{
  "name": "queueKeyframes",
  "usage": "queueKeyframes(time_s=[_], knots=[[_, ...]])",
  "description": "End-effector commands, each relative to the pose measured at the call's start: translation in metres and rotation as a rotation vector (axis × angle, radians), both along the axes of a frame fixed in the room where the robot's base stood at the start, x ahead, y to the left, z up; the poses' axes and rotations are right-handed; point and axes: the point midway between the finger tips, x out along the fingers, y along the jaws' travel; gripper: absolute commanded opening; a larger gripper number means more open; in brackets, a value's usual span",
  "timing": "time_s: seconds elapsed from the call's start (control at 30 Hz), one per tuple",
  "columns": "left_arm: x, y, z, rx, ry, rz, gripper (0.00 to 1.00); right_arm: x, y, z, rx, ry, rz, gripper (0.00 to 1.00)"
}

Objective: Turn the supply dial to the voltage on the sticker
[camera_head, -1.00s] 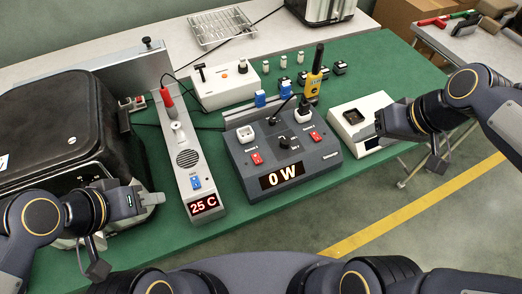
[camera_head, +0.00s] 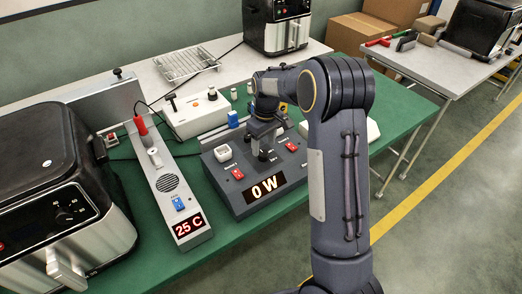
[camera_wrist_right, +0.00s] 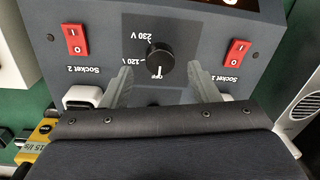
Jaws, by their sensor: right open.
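The supply dial (camera_wrist_right: 160,66) is a black knob on the dark grey power box (camera_head: 240,199). In the right wrist view, upside down, its white mark points at the OFF label; 120 V and 230 V are printed around it. My right gripper (camera_wrist_right: 159,77) is open, with one finger on each side of the dial; I cannot tell if they touch it. In the head view my right arm hangs over the box and partly hides it. The box display (camera_head: 265,189) reads 0 W. No voltage sticker is readable. My left gripper is out of view.
Red switches for Socket 1 (camera_wrist_right: 237,52) and Socket 2 (camera_wrist_right: 75,38) flank the dial. The grey unit (camera_head: 170,190) reading 25 C stands to its left, beside a black air fryer (camera_head: 40,150). A white box (camera_head: 195,117) stands behind. Green table is clear in front.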

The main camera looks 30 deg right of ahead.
Motion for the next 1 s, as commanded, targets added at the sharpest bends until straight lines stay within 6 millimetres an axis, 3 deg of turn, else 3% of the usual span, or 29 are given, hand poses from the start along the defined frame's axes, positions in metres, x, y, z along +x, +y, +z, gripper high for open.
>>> queueKeyframes(time_s=[0.23,0.57,0.9,1.0], knots=[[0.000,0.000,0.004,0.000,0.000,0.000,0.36,-0.001,0.001,-0.028,0.000,0.001,-0.001,0.55],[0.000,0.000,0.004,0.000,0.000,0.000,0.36,-0.001,0.002,-0.032,0.000,-0.001,-0.001,0.54],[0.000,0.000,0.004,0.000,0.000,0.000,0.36,-0.001,0.002,-0.031,0.000,-0.001,-0.001,0.11],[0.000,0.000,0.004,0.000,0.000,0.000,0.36,-0.001,0.002,-0.031,0.000,-0.002,-0.003,0.11]])
